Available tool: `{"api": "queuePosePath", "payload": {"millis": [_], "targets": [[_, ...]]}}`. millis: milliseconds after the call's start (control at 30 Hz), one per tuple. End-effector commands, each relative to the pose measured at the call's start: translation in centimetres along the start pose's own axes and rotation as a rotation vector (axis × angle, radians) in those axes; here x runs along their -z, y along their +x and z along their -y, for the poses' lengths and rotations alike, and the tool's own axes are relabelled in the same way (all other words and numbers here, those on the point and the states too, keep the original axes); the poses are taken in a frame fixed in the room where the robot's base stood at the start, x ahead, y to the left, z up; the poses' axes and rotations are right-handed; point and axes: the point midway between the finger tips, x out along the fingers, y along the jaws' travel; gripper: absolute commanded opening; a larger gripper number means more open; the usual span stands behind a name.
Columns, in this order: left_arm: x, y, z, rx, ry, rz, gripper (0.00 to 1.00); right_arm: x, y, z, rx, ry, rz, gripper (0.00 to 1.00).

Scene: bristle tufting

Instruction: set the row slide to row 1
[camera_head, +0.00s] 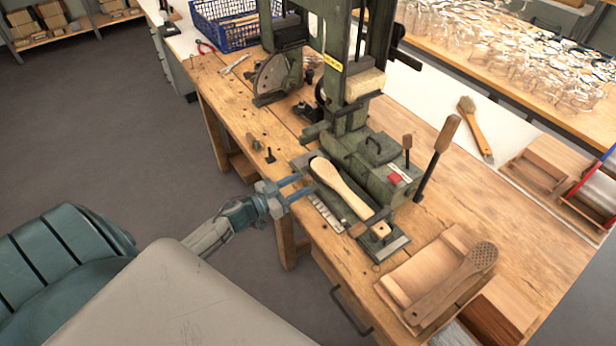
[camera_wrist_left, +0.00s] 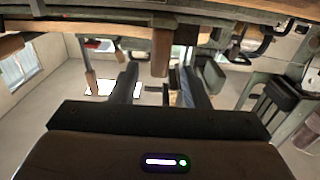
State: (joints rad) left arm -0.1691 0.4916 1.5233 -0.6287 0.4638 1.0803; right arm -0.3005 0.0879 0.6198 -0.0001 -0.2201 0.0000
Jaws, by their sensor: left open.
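The green tufting machine (camera_head: 352,115) stands on the wooden workbench. A wooden brush body (camera_head: 340,186) lies in the fixture at its foot, its handle pointing to the lower right. A pale marked scale strip (camera_head: 327,214) runs along the fixture's front edge; its row marks are too small to read. A small wooden knob (camera_head: 357,230) sits near the fixture's lower end. My left gripper (camera_head: 304,186) is open beside the fixture's left front edge. In the left wrist view, a wooden knob (camera_wrist_left: 162,52) shows between the spread fingers; contact cannot be told. My right gripper is not in view.
A long wooden-handled lever (camera_head: 437,155) stands right of the fixture. A wooden tray (camera_head: 440,275) with a perforated brush body (camera_head: 455,285) lies at the front right. A blue crate (camera_head: 225,24) stands at the back. Small tools lie on the bench's left part.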

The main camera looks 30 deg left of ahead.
Motion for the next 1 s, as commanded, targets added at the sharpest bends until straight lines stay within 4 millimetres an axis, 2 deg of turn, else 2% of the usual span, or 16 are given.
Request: {"api": "queuePosePath", "payload": {"millis": [100, 267, 633, 667, 867, 1000], "targets": [[0.3, 2.0, 0.0, 0.001, -0.002, -0.001, 0.42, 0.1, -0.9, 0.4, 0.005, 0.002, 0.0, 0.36], [0.1, 3.5, 0.0, 0.001, -0.001, -0.001, 0.42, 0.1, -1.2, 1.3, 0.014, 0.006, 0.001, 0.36], [-0.1, 4.0, 0.0, 0.0, 0.0, 0.001, 0.42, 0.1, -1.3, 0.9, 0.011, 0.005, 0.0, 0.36], [-0.1, 4.0, 0.0, 0.0, 0.0, 0.001, 0.4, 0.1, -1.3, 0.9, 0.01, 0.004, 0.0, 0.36], [-0.1, 4.0, 0.0, 0.0, 0.0, 0.001, 0.01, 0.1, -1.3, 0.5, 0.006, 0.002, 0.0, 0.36], [-0.1, 4.0, 0.0, 0.0, 0.0, 0.001, 0.0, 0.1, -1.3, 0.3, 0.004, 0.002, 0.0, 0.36]]}}
